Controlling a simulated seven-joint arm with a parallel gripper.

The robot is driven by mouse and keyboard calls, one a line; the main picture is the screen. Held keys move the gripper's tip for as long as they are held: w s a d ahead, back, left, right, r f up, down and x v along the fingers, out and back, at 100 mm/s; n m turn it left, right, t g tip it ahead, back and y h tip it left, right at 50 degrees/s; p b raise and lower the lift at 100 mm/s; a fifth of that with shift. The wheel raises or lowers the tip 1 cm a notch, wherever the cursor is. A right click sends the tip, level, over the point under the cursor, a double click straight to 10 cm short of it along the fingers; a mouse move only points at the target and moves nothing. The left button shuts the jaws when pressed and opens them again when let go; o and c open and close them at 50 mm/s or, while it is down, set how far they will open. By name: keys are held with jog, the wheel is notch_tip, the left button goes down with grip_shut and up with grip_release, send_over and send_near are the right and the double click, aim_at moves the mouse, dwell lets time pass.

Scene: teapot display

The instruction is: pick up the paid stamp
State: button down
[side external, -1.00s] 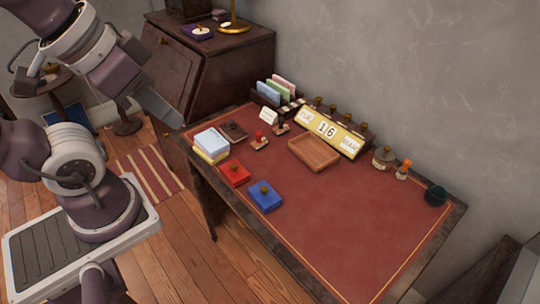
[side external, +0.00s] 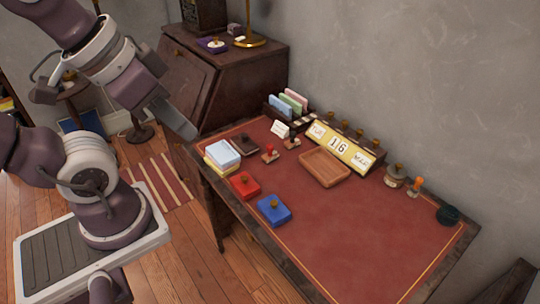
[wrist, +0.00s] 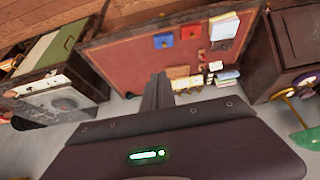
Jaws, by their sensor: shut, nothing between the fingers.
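My gripper (side external: 186,126) is shut and empty, held in the air near the far left corner of the desk. In the wrist view, its closed fingers (wrist: 157,88) point toward the desk. Two small hand stamps stand near the desk's back left: a red-handled stamp (side external: 269,153) and a dark-handled stamp (side external: 292,142). An orange-handled stamp (side external: 416,186) stands at the back right, beside a round brown-knobbed piece (side external: 395,176). No "paid" label is readable, so I cannot tell which is the paid stamp. My gripper is apart from all of them.
The red-topped desk (side external: 345,230) holds a red pad (side external: 244,185), a blue pad (side external: 273,210), a paper stack (side external: 222,152), a wooden tray (side external: 324,167) and a calendar (side external: 340,148). A dark cabinet (side external: 225,80) stands behind. The desk's front right is clear.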

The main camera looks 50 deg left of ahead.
jog(key=c, duration=2.1)
grip_release()
jog(key=o, duration=0.9)
jog(key=shift+o, duration=0.2)
jog(key=m+g+y, duration=0.5)
jog(key=m+y, duration=0.5)
jog(key=m, duration=0.4)
send_over(271, 147)
jog(key=s+d, duration=0.7)
jog(key=s, duration=0.1)
notch_tip(271, 147, down, 19)
jog(key=w+f+m+t+y, duration=0.1)
jog(key=f+m, duration=0.1)
jog(key=f, duration=0.2)
jog(key=w+a+f+m+t, duration=0.1)
jog(key=w+f+m, duration=0.1)
jog(key=f+m, duration=0.1)
jog(key=w+a+f+m+t+y, duration=0.1)
jog(key=w+f+m+t, duration=0.1)
jog(key=f, duration=0.3)
jog(key=shift+w+a+m+y, duration=0.1)
jog(key=shift+w+m+y, duration=0.2)
jog(key=shift+m, duration=0.1)
jog(key=x, duration=0.7)
jog(key=shift+w+f, duration=0.25)
jog(key=shift+f, duration=0.05)
